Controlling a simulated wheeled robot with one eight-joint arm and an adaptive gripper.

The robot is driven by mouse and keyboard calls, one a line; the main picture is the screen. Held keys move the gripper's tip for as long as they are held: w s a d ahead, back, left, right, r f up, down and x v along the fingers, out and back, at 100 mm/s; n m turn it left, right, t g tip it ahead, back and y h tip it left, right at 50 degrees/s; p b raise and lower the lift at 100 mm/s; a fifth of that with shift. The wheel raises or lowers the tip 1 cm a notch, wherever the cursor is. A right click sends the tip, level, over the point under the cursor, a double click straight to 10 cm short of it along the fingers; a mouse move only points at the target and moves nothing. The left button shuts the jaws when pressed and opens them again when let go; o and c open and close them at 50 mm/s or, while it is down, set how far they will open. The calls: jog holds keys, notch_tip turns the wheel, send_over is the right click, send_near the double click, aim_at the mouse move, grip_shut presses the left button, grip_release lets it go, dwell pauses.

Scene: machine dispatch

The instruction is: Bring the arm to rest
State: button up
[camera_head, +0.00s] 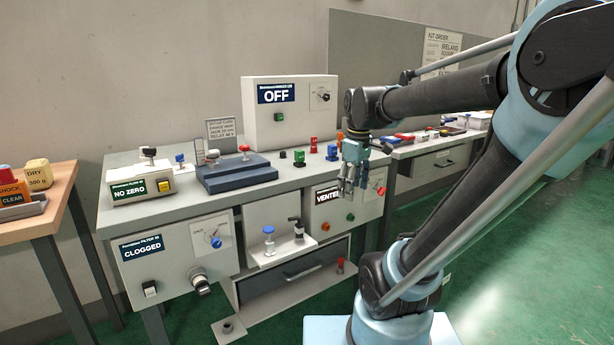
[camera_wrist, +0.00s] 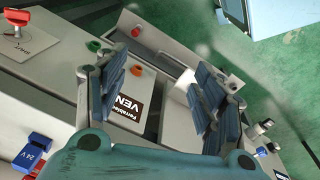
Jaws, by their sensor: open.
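My gripper (camera_head: 353,178) hangs at the end of my arm, with its fingers pointing down. It is in front of the right end of the grey bench (camera_head: 130,222), near the box labelled VENTED or similar (camera_head: 325,222). In the wrist view my gripper (camera_wrist: 165,90) shows its two blue-grey finger sets spread apart, with nothing between them. Part of the VEN label (camera_wrist: 133,103) shows between and below the fingers. My arm is bent, with its forearm reaching left across the head view.
The bench carries a box marked OFF (camera_head: 290,115), a NO ZERO unit (camera_head: 141,184) and a dark blue block (camera_head: 236,174). A CLOGGED panel (camera_head: 175,250) is on its front. A wooden table (camera_head: 50,222) stands left. Green floor (camera_head: 500,285) is open at right.

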jog(key=s+d+f+m, duration=0.5)
jog(key=s+f+m, duration=0.5)
jog(key=s+f, duration=0.2)
notch_tip(320, 180, down, 2)
jog(key=shift+s+d+f+t, duration=0.2)
jog(key=shift+s+t, duration=0.15)
jog(key=shift+t, duration=0.05)
jog(key=shift+w+f, duration=0.2)
jog(key=shift+w, duration=0.3)
